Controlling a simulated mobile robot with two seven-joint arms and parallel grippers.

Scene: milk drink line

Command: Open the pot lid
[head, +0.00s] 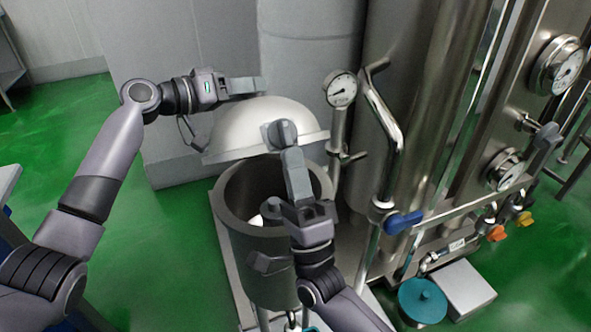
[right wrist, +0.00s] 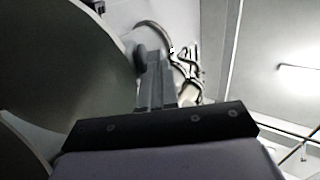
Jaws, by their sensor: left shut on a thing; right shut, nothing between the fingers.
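The pot (head: 243,245) is a dark grey cylinder in the middle of the head view, with its dark interior showing. Its pale domed lid (head: 240,128) is raised and tilted above the rim. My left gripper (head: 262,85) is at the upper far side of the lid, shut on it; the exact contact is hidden. My right gripper (head: 292,152) stands over the pot's right part, fingers upward before the lid and near a dark round knob (head: 280,134). It is shut and empty; its fingers also show in the right wrist view (right wrist: 157,75).
A pressure gauge (head: 340,88) on a pipe stands just right of the lid. A steel tank (head: 408,90) with gauges and a blue valve handle (head: 404,221) fills the right. A teal round object (head: 422,300) sits low right. Green floor is open at left.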

